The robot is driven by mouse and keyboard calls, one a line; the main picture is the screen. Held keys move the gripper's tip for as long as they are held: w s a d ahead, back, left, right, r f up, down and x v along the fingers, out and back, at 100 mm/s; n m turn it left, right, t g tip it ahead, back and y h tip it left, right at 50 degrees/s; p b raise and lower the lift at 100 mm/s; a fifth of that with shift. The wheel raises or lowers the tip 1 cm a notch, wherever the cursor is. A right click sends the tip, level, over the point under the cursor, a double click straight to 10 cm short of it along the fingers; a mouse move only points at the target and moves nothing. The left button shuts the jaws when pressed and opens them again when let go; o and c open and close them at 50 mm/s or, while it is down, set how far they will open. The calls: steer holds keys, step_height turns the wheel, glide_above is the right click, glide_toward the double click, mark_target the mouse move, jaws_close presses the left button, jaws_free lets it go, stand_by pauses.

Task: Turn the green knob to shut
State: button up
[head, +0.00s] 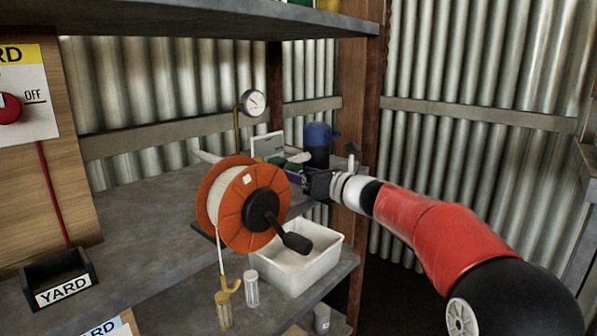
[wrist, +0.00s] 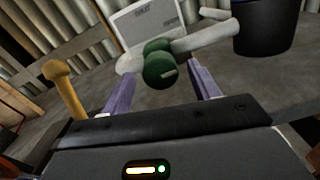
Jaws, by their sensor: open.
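The green knob (wrist: 160,69) is in the middle of the wrist view, on a pale pipe (wrist: 205,38) that runs off to the right. In the head view the green knob (head: 295,166) shows small behind the reel, partly hidden by my gripper. My gripper (wrist: 162,72) is open, with one purple finger on each side of the knob in the wrist picture. I cannot tell whether the fingers touch it or how deep the knob lies between them. In the head view my gripper (head: 306,181) is at the back of the bench. A pale card (wrist: 147,27) with small unreadable print stands behind the knob.
An orange hose reel (head: 228,205) stands left of my gripper, above a white basin (head: 300,262). A blue and black container (head: 317,150) is close behind my gripper. A gauge (head: 252,103) rises on a pipe. A wooden post (head: 357,100) stands near my arm.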

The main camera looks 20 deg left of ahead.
steer(key=shift+w+a, duration=0.2)
steer(key=shift+a, duration=0.3)
steer(key=shift+c, duration=0.2)
steer(key=c, duration=0.9)
